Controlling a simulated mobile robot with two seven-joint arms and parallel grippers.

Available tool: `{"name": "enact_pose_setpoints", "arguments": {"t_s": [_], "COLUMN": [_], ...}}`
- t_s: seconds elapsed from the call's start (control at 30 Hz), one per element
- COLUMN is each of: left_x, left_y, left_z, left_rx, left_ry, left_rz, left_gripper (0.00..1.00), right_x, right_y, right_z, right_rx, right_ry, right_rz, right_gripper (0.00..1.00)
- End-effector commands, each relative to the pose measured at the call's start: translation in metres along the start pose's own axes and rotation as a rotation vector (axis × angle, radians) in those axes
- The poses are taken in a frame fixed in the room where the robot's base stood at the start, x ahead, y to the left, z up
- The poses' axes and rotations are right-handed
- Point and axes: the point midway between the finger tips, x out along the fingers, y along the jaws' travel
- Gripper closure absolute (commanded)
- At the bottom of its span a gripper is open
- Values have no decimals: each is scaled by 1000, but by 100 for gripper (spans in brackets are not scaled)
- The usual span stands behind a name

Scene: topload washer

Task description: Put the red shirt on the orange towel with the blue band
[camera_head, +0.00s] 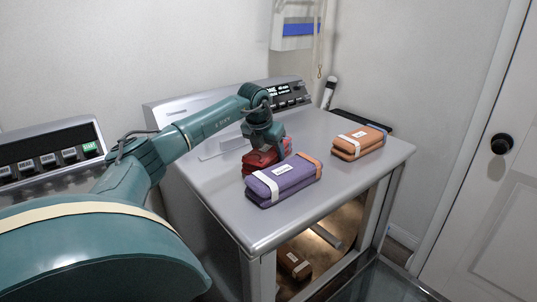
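The red shirt (256,162) is folded and lies on the washer top, behind a purple folded towel with an orange end. My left gripper (270,150) points down right at the red shirt and hides part of it. I cannot tell whether its fingers are closed on the shirt. The orange towel with the blue band (357,145) lies folded to the right on the same top, apart from the gripper. It has a white strap, and its blue part is at the right end. My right gripper is not in view.
The purple towel (283,184) lies close in front of the red shirt. The washer top (345,185) is clear between the purple and orange towels. A control panel (288,92) rises at the back. A white door (490,190) stands at the right.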

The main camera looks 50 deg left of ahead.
Motion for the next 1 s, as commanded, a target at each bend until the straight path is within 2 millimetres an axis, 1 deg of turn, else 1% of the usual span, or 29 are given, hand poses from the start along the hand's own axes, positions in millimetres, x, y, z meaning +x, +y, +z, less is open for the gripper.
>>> {"name": "enact_pose_setpoints", "arguments": {"t_s": [0.03,0.17,0.2,0.37,0.47,0.57,0.8,0.9,1.0], "left_x": [0,0,-1,-1,-7,-21,-66,-81,-89], "left_y": [0,0,0,0,0,0,0,0,-1], "left_z": [0,0,1,1,4,10,29,35,38], "left_rx": [0,0,-1,-1,-1,-1,-1,-1,1], "left_ry": [-1,-1,-2,-2,-4,-7,-6,-5,-3], "left_rz": [0,0,0,0,-1,-1,-2,-2,-2], "left_gripper": [55,65,69,69,69,69,69,69,69], "right_x": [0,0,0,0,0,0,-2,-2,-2], "right_y": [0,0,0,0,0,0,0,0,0], "right_z": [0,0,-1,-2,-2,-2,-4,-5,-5], "right_rx": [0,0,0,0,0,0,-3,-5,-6], "right_ry": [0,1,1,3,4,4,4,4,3], "right_rz": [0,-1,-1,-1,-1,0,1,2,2], "right_gripper": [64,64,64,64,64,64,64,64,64]}}
